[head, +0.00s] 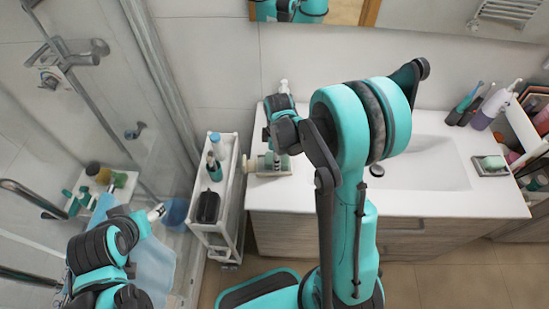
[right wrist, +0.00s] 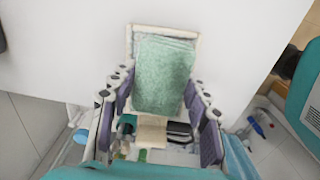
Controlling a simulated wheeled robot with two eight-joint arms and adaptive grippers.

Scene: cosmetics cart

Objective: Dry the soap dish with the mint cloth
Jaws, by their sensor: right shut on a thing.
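The mint cloth (right wrist: 163,75) is a folded, fuzzy green pad between my right gripper's fingers (right wrist: 160,112) in the right wrist view. It lies over a cream-rimmed rectangular dish (right wrist: 131,42), seemingly the soap dish; its rim shows around the cloth's far end, and most of its inside is hidden. In the head view, this dish (head: 286,171) sits at the counter's left front corner. My right gripper (head: 272,156) is over it, shut on the cloth. My left gripper (head: 157,213) is at lower left, away from the counter; its finger opening is too small to judge.
A white trolley (head: 229,190) with bottles and a black item stands just left of the counter. A dark-rimmed tray with a pale green item (head: 491,164) lies right of the basin (head: 420,165). Bottles and a white rack crowd the right end. The counter's front strip is bare.

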